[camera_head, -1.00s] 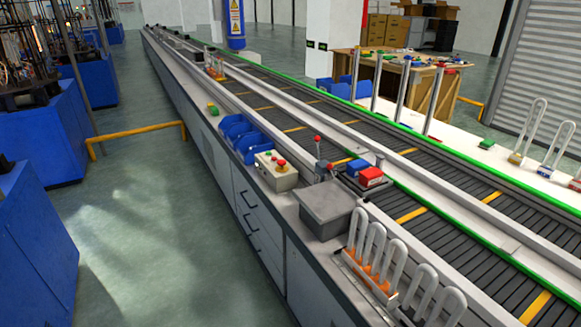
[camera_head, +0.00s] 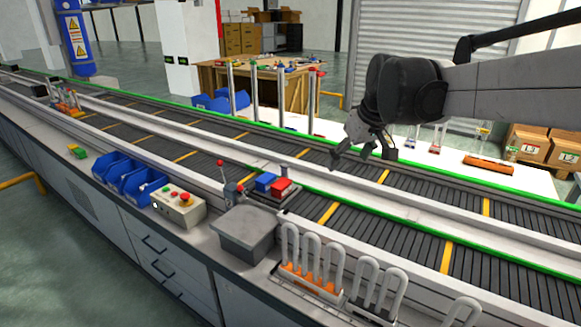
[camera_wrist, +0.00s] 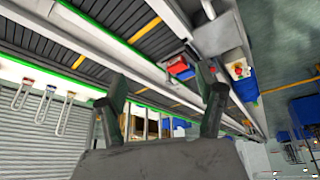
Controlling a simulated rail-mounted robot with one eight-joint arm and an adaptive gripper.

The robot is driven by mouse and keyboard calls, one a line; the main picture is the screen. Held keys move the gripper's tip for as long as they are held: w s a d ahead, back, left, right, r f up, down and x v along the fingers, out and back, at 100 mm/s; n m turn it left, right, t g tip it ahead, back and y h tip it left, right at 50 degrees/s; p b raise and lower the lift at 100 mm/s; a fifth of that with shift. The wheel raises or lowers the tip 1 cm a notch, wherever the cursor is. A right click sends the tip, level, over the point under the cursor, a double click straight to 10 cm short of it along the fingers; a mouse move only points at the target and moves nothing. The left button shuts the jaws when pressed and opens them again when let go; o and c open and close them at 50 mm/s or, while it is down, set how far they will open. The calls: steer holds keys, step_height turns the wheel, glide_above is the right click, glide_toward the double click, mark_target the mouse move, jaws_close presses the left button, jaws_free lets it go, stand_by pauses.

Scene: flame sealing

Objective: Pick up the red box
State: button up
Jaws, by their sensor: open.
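The red box (camera_head: 281,188) sits beside a blue box (camera_head: 265,182) on a small dark holder at the near side of the conveyor. Both boxes also show in the wrist view, the red box (camera_wrist: 179,67) next to the blue one (camera_wrist: 187,75). My gripper (camera_head: 363,157) is open and empty, above the conveyor, to the right of the red box and well apart from it. In the wrist view its two fingers (camera_wrist: 165,95) are spread, with the red box in the background between them.
A control box (camera_head: 178,205) and blue bins (camera_head: 137,184) are further left. Upright glass tubes in a rack (camera_head: 300,280) stand right of the bin. The belt (camera_head: 400,238) is clear.

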steer(key=w+a+f+n+g+p, duration=0.1)
steer(key=w+a+f, duration=0.15)
steer(key=w, duration=0.45)
steer(key=w+a+f+n, duration=0.1)
steer(key=w+a+n, duration=0.1)
steer(key=w+a, duration=0.35)
steer(key=n+g+y+p, duration=0.2)
steer(key=n, duration=0.1)
glide_toward(283, 183)
steer(key=x, duration=1.2)
steer(key=shift+f+p, duration=0.1)
steer(key=shift+p, duration=0.25)
steer(key=shift+c, duration=0.2)
steer(key=c, duration=0.9)
